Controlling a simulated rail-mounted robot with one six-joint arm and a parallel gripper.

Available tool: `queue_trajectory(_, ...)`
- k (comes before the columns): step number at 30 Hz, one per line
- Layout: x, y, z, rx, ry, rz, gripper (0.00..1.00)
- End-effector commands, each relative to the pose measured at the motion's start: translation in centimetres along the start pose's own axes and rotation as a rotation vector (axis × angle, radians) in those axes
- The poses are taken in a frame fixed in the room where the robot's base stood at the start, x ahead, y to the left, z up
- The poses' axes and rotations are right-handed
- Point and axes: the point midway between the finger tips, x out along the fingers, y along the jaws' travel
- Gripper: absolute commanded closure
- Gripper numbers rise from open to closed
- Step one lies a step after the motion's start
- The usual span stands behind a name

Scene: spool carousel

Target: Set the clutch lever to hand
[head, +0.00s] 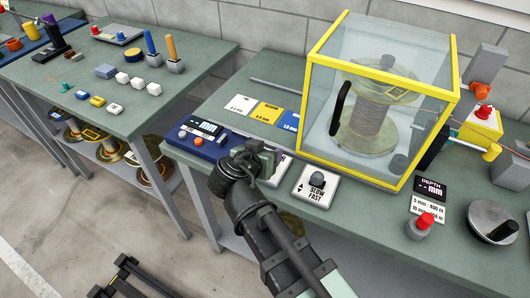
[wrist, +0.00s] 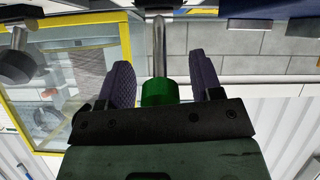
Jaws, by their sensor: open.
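In the wrist view, a metal rod with a green end (wrist: 160,90) lies between the two fingers of my gripper (wrist: 164,72); it looks like the clutch lever. The fingers are open, with a narrow gap on each side of the green part. In the head view, my gripper (head: 266,158) is over the front of the bench, beside the blue control panel. It hides the lever and most of the white label plate (head: 283,170) behind it, so the lever's setting cannot be read.
The yellow-framed clear guard (head: 308,110) with a spool inside stands just behind and right. A SLOW/FAST knob (head: 317,180) is close on the right. The blue panel (head: 191,140) is on the left. A red button (head: 425,220) and a crank wheel (head: 493,222) are farther right.

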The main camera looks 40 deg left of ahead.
Motion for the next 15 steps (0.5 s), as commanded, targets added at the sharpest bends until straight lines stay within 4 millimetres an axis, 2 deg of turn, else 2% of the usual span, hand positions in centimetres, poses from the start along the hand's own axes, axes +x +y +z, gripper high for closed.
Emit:
queue_trajectory(5, -1.8, 0.1, -0.3, -0.002, 0.000, -0.001, 0.41)
queue_trajectory(12, -8.0, 0.2, -0.5, -0.002, 0.000, -0.003, 0.41)
queue_trajectory(15, -9.8, 0.1, -0.4, -0.002, 0.001, -0.002, 0.41)
